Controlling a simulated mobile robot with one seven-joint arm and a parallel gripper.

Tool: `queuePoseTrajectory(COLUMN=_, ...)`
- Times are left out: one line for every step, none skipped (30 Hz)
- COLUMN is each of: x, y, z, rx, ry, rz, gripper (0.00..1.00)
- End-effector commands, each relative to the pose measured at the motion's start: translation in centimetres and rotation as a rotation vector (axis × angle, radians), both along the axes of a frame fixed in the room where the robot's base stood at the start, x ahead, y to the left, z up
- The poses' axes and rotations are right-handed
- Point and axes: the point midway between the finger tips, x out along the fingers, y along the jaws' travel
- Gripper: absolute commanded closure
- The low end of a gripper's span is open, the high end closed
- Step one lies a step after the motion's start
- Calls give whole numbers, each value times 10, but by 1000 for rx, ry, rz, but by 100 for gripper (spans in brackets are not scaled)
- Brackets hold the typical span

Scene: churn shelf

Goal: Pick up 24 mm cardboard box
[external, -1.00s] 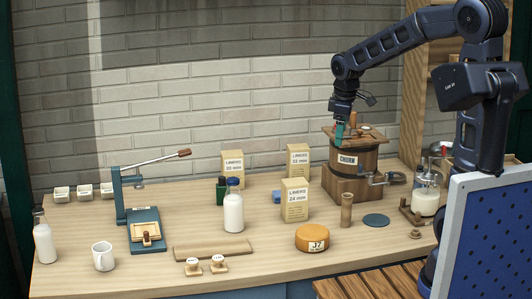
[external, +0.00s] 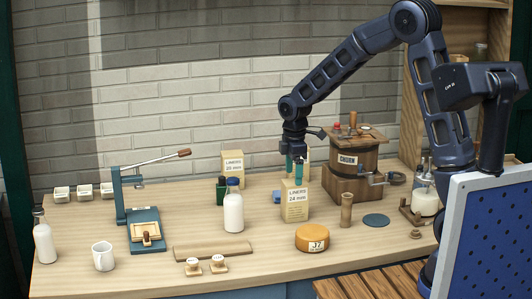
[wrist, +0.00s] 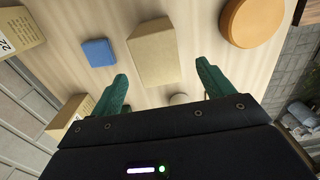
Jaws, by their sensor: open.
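The 24 mm cardboard box (external: 294,205) is a small tan carton labelled "LINERS 24 mm", upright on the bench near its middle. In the wrist view its top (wrist: 153,48) lies just beyond the fingertips, roughly in line with the gap between them. My gripper (external: 298,178) points down above this box; its teal fingers (wrist: 162,75) are apart with nothing between them. From outside, the fingers hide part of another box behind.
Similar liners boxes stand behind, at the left (external: 232,164) and right (wrist: 18,28). A blue block (wrist: 98,52) sits close beside the box. An orange cheese wheel (external: 312,238) is in front; a milk bottle (external: 233,212) is left and the churn (external: 352,165) right.

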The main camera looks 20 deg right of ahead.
Motion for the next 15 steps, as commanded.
queuePoseTrajectory(x=0, y=0, z=-6, rx=-1, ry=2, rz=1, gripper=20)
queuePoseTrajectory(x=0, y=0, z=-9, rx=-1, ry=1, rz=0, gripper=20)
queuePoseTrajectory(x=0, y=0, z=-12, rx=0, ry=0, rz=0, gripper=20)
queuePoseTrajectory(x=0, y=0, z=-13, rx=0, ry=0, rz=0, gripper=20)
queuePoseTrajectory(x=0, y=0, z=-14, rx=0, ry=0, rz=0, gripper=20)
queuePoseTrajectory(x=0, y=0, z=-15, rx=0, ry=0, rz=0, gripper=20)
queuePoseTrajectory(x=0, y=0, z=-16, rx=0, ry=0, rz=0, gripper=20)
queuePoseTrajectory(x=0, y=-1, z=-17, rx=0, ry=0, rz=0, gripper=20)
queuePoseTrajectory(x=0, y=-1, z=-19, rx=0, ry=0, rz=-1, gripper=20)
queuePoseTrajectory(x=0, y=-1, z=-21, rx=-1, ry=1, rz=-1, gripper=20)
queuePoseTrajectory(x=1, y=-2, z=-24, rx=-1, ry=1, rz=-1, gripper=20)
queuePoseTrajectory(x=1, y=-3, z=-29, rx=-1, ry=1, rz=-1, gripper=20)
queuePoseTrajectory(x=1, y=-4, z=-33, rx=-2, ry=2, rz=-1, gripper=20)
queuePoseTrajectory(x=1, y=-4, z=-37, rx=-2, ry=3, rz=-1, gripper=20)
queuePoseTrajectory(x=2, y=-5, z=-42, rx=-2, ry=2, rz=0, gripper=20)
